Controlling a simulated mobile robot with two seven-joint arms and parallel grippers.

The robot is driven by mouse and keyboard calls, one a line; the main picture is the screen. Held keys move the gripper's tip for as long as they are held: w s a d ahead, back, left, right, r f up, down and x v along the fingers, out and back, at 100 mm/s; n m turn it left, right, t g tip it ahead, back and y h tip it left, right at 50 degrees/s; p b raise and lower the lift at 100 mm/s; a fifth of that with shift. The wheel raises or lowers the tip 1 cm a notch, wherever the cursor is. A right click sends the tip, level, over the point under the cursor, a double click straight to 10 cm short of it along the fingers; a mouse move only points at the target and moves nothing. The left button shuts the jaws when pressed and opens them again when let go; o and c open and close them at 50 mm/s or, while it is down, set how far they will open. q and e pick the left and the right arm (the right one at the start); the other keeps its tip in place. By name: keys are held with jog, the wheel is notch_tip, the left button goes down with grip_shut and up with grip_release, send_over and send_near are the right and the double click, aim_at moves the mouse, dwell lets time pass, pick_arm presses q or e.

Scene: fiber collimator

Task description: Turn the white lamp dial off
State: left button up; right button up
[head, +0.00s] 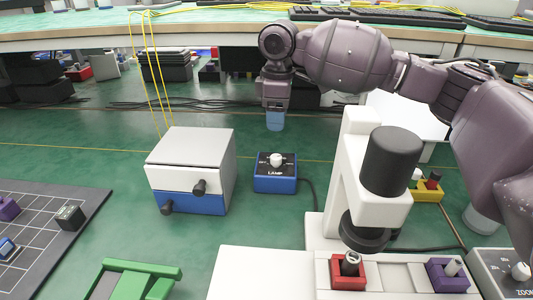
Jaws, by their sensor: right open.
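The lamp box (275,184) is blue with a black top marked LAMP, and it stands on the green surface left of the white microscope-like device. Its white dial (277,159) sits on the black top and shows clearly. My right arm reaches in from the right across the top of the picture. My right gripper (275,121) points down above and behind the dial, apart from it. It is open, with a pale blue finger showing; I see nothing held in it. My left gripper is not in view.
A white and blue box (192,171) with black knobs stands left of the lamp box. The white device (350,150) with a black cylinder stands to the right, beside a zoom box (500,272). A green holder (130,280) and a dark gridded mat (45,235) lie front left.

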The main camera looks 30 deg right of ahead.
aim_at(276, 156)
notch_tip(276, 156, down, 8)
jog(key=shift+d+r+b, duration=0.1)
jog(key=shift+r+b, duration=0.15)
jog(key=shift+b, duration=0.9)
notch_tip(276, 156, down, 3)
jog(key=shift+f+b, duration=0.1)
jog(key=shift+b, duration=0.45)
jog(key=shift+f, duration=0.45)
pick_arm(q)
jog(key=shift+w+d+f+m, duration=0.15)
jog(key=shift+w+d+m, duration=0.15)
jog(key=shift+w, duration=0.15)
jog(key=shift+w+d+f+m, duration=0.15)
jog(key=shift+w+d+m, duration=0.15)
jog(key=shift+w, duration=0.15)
pick_arm(e)
jog(key=c, duration=0.9)
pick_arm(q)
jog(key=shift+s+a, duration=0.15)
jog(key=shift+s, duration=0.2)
